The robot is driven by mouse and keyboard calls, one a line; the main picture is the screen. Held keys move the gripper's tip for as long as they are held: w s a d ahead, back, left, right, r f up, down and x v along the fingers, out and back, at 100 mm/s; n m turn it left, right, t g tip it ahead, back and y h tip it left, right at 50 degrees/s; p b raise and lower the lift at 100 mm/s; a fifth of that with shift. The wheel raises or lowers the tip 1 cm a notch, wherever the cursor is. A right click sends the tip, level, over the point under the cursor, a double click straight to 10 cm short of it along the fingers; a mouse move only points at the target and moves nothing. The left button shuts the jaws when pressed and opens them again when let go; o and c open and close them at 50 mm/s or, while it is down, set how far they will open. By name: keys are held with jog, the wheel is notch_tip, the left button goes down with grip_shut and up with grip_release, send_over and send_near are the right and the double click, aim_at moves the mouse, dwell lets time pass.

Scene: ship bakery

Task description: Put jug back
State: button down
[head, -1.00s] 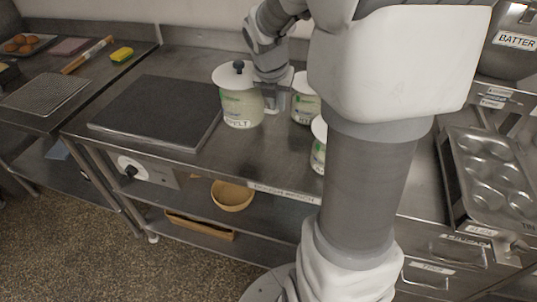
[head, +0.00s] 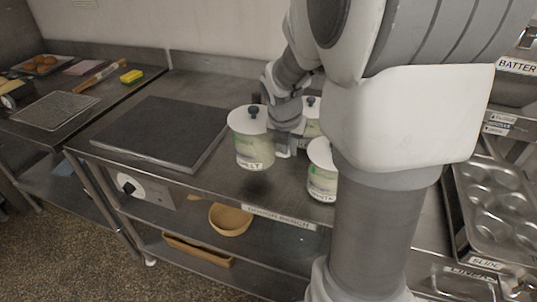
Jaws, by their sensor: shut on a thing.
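A white lidded jug (head: 250,150) with a dark knob and a label ending in "LT" is upright over the steel bench (head: 200,188), right of the dark slab. My gripper (head: 284,148) is at its right side, shut on it. The arm hides part of the gripper, so the exact grip is unclear. I cannot tell if the jug's base touches the bench. A second similar jug (head: 322,178) stands to the right near the front edge. A third jug (head: 312,127) is behind, mostly hidden by my arm.
A dark slab (head: 160,132) lies on the bench to the left. A muffin tin (head: 495,205) is at the right. A bowl (head: 230,218) is on the shelf below. A yellow sponge (head: 131,76) and wire rack (head: 55,110) lie on the far left bench. Bare bench shows in front of the held jug.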

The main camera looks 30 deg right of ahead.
jog(key=shift+w+f+b, duration=0.1)
jog(key=shift+f+b, duration=0.7)
jog(key=shift+f, duration=1.95)
jog(key=shift+f, duration=0.1)
jog(key=c, duration=1.4)
grip_release()
jog(key=shift+f, duration=0.15)
jog(key=o, duration=0.5)
